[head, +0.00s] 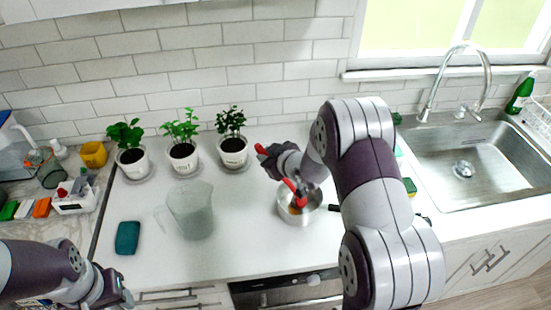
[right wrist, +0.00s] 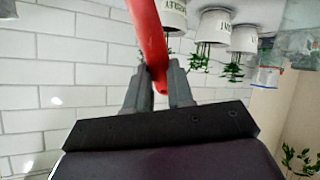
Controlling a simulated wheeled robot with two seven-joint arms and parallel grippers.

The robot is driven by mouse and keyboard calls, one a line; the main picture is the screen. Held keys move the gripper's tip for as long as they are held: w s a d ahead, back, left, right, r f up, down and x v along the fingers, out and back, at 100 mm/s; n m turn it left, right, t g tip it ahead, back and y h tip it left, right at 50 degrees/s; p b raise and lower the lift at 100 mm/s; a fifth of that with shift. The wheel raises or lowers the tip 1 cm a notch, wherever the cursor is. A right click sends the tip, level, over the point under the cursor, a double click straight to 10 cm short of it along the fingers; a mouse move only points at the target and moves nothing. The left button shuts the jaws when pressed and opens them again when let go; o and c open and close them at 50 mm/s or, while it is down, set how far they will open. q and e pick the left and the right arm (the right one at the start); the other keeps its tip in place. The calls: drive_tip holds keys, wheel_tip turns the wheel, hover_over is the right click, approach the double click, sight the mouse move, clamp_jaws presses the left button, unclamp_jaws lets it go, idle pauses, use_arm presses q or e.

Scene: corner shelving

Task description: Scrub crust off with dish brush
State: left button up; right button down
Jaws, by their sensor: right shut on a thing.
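My right gripper (head: 277,158) is shut on the handle of a red dish brush (head: 291,185). In the right wrist view, the fingers (right wrist: 158,85) close around the red handle (right wrist: 149,35). The brush slants down to the right, and its head is at the mouth of a metal pot (head: 294,219) on the white counter. A brownish patch shows inside the pot, partly hidden by the brush; whether the bristles touch it cannot be told. My right arm covers the area right of the pot. My left gripper (head: 112,292) is at the lower left, its finger opening unclear.
Three potted plants (head: 183,152) stand along the back wall. A clear pitcher (head: 191,212) and a teal cloth-like item (head: 128,237) are left of the pot. A sponge (head: 409,187) lies near the sink (head: 465,150) at right. The counter's front middle is clear.

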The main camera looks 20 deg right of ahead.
drive_tip(key=w+a+b, duration=0.1)
drive_tip(key=w+a, duration=0.1)
drive_tip(key=a, duration=0.1)
drive_tip(key=shift+w+r, duration=0.1)
drive_tip(key=shift+w, duration=0.2)
drive_tip(key=shift+r, duration=0.1)
wheel_tip(320, 180, up, 7)
drive_tip(key=p, duration=0.5)
drive_tip(key=shift+p, duration=0.35)
drive_tip(key=shift+d, duration=0.1)
idle(0.4)
